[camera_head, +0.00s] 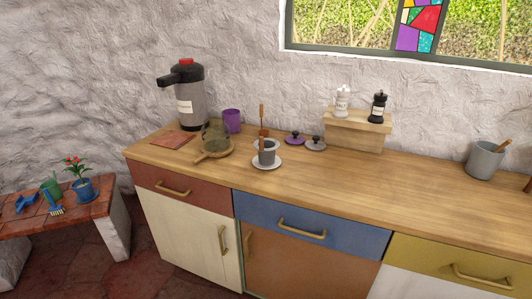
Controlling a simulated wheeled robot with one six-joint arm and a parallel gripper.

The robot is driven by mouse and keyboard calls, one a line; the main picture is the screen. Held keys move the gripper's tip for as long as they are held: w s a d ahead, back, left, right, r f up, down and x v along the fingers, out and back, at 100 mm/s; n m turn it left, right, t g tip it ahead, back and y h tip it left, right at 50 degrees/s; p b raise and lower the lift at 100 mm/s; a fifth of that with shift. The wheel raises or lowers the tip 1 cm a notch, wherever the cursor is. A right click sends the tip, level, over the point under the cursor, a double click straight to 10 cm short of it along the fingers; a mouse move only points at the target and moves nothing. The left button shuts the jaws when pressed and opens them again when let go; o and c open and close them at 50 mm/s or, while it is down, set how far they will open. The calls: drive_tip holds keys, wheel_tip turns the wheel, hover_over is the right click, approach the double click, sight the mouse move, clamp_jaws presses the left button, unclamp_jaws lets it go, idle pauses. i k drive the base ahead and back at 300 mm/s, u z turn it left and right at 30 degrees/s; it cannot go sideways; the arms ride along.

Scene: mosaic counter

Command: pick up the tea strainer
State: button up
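I cannot tell for sure which object is the tea strainer. A dark, rounded, see-through piece (215,138) sits on a round wooden piece (222,152) with a short handle pointing to the front left. It is on the left part of the counter. To its right, a thin upright brown-handled item (262,116) rises behind a grey cup (267,157). Its lower end is partly hidden by the cup. The cup stands on a white saucer (273,165), with another pale saucer (257,143) behind. My gripper is not in view.
A grey and black dispenser (190,100), a brown mat (173,139) and a purple mug (232,121) stand at the left rear. Shakers top a wooden riser (345,130). The counter's right-middle (395,165) is clear.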

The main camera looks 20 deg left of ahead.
sight(267, 147)
drive_tip(key=u, duration=1.3)
drive_tip(key=k, duration=0.5)
drive_tip(key=u, duration=0.75)
drive_tip(key=i, duration=1.3)
drive_tip(key=z, duration=0.5)
drive_tip(key=i, duration=0.35)
drive_tip(key=z, duration=0.4)
